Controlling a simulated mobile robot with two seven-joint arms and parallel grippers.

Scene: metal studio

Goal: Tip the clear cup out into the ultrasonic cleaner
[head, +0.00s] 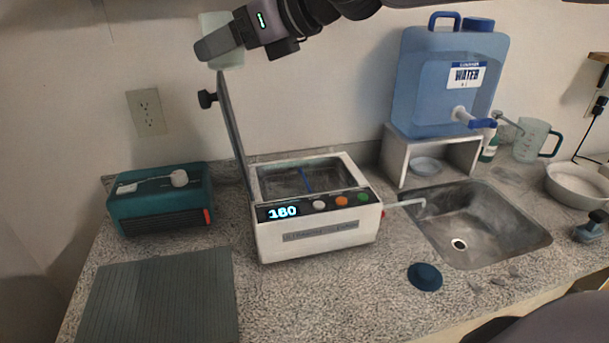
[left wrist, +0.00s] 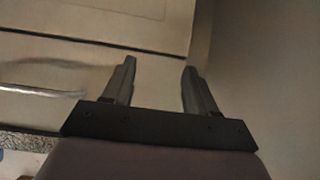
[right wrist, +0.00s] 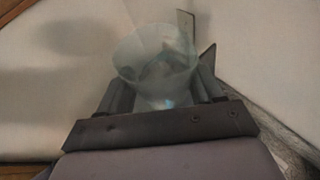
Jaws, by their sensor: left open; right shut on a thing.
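The clear cup (head: 214,22), pale and see-through, is high up near the back wall. My right gripper (head: 212,46) is shut on it; the cup also shows between the fingers in the right wrist view (right wrist: 152,62). It looks roughly upright; I cannot tell its contents. The ultrasonic cleaner (head: 310,245) is a white box below and right of the cup, with "180" lit on its front. Its basin is uncovered, and its lid (head: 235,140) stands raised at the left side, just below the cup. My left gripper (left wrist: 158,88) is open and empty, facing pale cabinet fronts.
A teal box (head: 160,205) and a grey ribbed mat (head: 158,298) lie left of the cleaner. To the right are a sink (head: 490,230), a blue water container (head: 445,90) on a white stand (head: 398,160), and a dark blue round piece (head: 425,277). The front middle counter is clear.

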